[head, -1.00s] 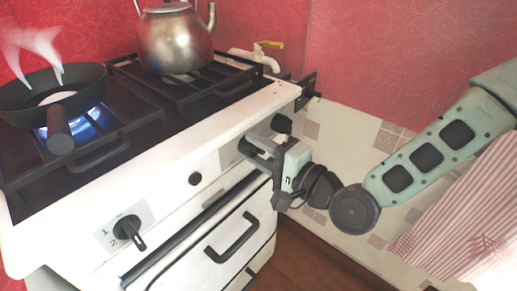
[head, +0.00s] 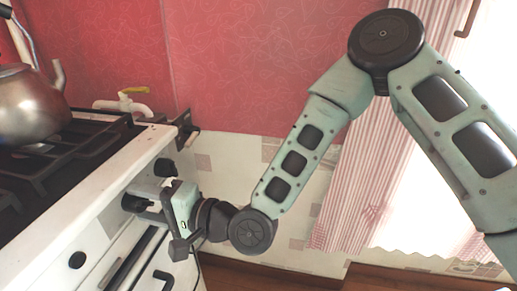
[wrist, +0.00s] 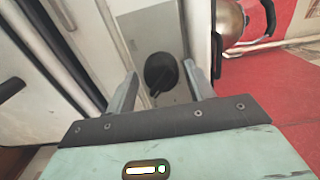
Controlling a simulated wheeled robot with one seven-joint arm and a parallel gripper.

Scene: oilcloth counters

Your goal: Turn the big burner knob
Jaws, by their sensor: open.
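The black burner knob (wrist: 160,70) is on a grey plate (wrist: 135,38) on the white stove front. In the wrist view it lies between the two fingers of my gripper (wrist: 161,88), with gaps on both sides. My gripper is open, and its fingers point at the knob. In the head view my gripper (head: 148,197) is at the right end of the stove front, and a dark knob (head: 132,204) shows by its fingers, partly hidden. I cannot tell whether a fingertip touches the plate.
A metal kettle (head: 30,105) stands on the grate (head: 75,150). A small black round part (head: 77,260) is further left on the front. A tap with a yellow handle (head: 130,92) is behind the stove. A striped curtain (head: 355,190) hangs at the right.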

